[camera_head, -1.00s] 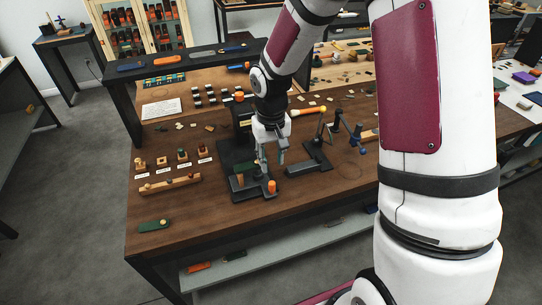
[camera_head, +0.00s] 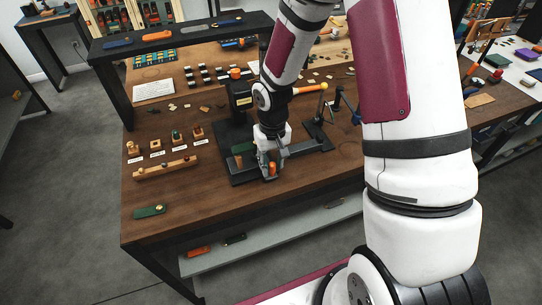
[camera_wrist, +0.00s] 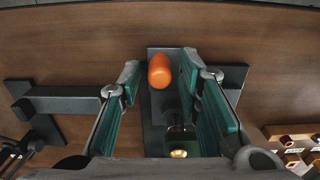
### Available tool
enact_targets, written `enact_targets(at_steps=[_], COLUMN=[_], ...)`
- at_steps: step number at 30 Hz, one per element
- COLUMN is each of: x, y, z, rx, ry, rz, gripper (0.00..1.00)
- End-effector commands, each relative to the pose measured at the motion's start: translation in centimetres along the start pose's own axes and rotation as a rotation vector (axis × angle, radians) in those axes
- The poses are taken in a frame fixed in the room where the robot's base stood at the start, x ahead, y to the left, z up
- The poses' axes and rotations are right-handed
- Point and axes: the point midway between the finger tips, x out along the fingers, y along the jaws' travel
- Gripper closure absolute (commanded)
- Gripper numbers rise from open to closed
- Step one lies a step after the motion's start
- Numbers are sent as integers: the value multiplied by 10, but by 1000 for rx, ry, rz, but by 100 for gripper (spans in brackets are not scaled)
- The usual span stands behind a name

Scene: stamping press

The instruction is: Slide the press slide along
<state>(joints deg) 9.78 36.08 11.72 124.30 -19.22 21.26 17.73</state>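The dark press slide (camera_wrist: 160,117) lies on the press base and carries an upright orange knob (camera_wrist: 160,71). The knob also shows in the head view (camera_head: 272,170), low at the front of the press. My gripper (camera_wrist: 158,80) is open, with one teal-padded finger on each side of the knob. The right finger is close to the knob; a gap shows on the left, and I cannot tell whether either touches. In the head view my gripper (camera_head: 268,168) points down at the knob and hides much of the slide. A green piece (camera_wrist: 181,137) with a brass dot lies near the slide.
The black press (camera_head: 238,98) with an orange top knob stands behind my gripper. A dark fixture (camera_head: 305,148) lies to the right. A wooden rack (camera_head: 165,168) and small labelled stamps (camera_head: 175,136) are at left. A green tag (camera_head: 150,211) lies near the bare front edge.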

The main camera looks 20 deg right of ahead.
Motion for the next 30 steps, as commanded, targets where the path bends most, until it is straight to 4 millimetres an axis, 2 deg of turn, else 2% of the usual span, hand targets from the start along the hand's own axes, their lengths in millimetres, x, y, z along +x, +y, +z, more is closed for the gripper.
enact_targets(at_steps=[2, 6, 7, 14, 30], x=[2, 1, 1, 1, 2], y=[0, 0, 0, 0, -1], z=[0, 0, 0, -2, -38], rx=[0, 0, 0, 0, -1], ry=[0, 0, 0, 1, 5], rz=[0, 0, 0, 0, -1], gripper=[68, 98, 100, 100, 100])
